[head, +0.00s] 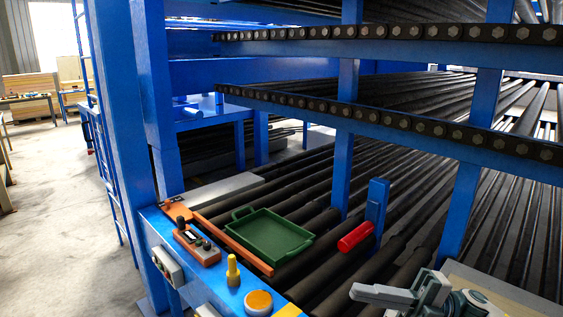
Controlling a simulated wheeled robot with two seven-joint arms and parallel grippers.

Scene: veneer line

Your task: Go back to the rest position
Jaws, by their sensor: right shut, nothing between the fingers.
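My right gripper (362,292) shows at the bottom right, with its fingers pointing left. Its fingers are together and hold nothing. It is above the dark rollers near the front of the line, apart from the green tray (268,234) and the red cylinder (355,237). The tray looks empty and lies on the rollers left of the gripper. The red cylinder is beside a blue upright post, up and left of the gripper. My left gripper is not in view.
A blue ledge (225,297) at the lower left carries an orange and grey device (196,246), a yellow knob (233,270) and an orange button (259,302). Blue posts (343,165) and chain-edged roller decks rise behind. Open floor (50,220) is at the left.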

